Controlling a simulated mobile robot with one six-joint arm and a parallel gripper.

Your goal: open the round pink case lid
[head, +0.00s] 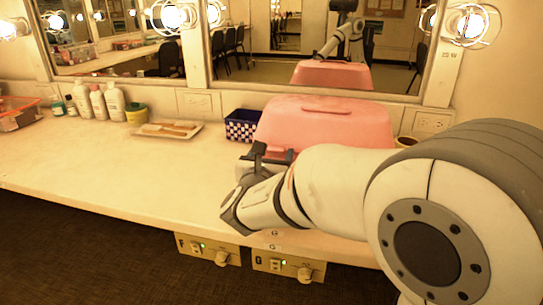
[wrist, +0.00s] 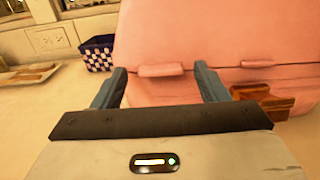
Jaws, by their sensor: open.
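The pink case (head: 325,122) stands on the counter against the mirror, its lid down, with a pink handle on top. In the wrist view the case (wrist: 217,50) fills the upper right, and a pink latch tab (wrist: 161,70) shows on its front at the lid seam. My gripper (wrist: 160,80) is open, its two blue-grey fingers pointing at the case front with the latch tab between them in the picture. I cannot tell whether they touch it. In the head view my arm hides the lower front of the case.
A blue checkered basket (head: 242,125) stands just left of the case. A brown item (wrist: 262,101) is by the right finger. The counter's left front is clear.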

